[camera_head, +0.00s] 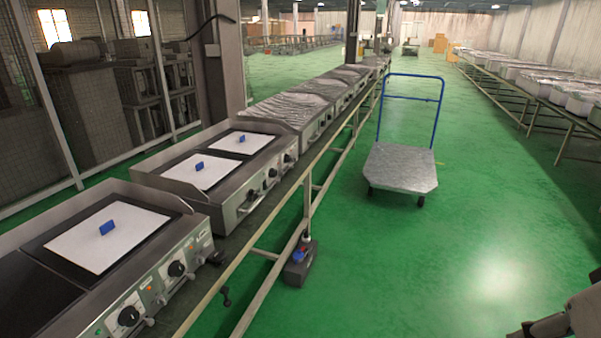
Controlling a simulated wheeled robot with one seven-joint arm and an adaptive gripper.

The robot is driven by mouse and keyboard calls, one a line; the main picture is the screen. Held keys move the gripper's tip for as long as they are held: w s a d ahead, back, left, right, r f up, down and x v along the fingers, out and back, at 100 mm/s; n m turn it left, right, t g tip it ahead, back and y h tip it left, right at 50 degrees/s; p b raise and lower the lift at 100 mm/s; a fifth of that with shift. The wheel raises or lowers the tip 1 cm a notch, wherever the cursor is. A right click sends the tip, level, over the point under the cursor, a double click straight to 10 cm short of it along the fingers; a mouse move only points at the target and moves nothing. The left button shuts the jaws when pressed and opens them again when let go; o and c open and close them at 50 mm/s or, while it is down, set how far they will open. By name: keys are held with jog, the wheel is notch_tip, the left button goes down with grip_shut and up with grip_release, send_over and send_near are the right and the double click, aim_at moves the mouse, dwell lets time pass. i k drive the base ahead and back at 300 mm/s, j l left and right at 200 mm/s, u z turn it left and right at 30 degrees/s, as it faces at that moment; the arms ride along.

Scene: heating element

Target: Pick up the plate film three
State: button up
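Three white plate films with small blue tabs lie on steel griddle units along the line at left. The nearest film (107,235) lies on the front unit, with a bare dark plate to its left. A middle film (202,169) and a far film (241,143) lie side by side on the second unit. No label shows which one is film three. My gripper (535,328) shows only in part at the bottom right corner, cut off by the frame edge. It is over the green floor, far from all the films. Whether its fingers are open cannot be seen.
A rail (262,234) runs along the front of the units, with knobs and handles sticking out. A flat trolley (401,168) with a blue handle stands in the aisle. Wrapped units (288,108) continue behind. Green floor (430,260) is clear in front.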

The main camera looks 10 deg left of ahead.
aim_at(95, 244)
jog(key=i+l, duration=0.1)
jog(key=i, duration=0.45)
jog(key=i+l, duration=0.1)
jog(key=i, duration=0.45)
jog(key=i+l, duration=0.15)
jog(key=i, duration=0.4)
jog(key=i+u, duration=0.2)
jog(key=u, duration=0.2)
jog(key=i+u, duration=0.25)
jog(key=u, duration=0.15)
jog(key=i+u, duration=0.35)
jog(key=i+l+u, duration=0.1)
jog(key=u, duration=0.3)
jog(key=i+u, duration=0.25)
jog(key=u, duration=0.15)
jog(key=i+u, duration=0.2)
jog(key=u, duration=0.2)
jog(key=i+l+u, duration=0.2)
jog(key=u, duration=0.15)
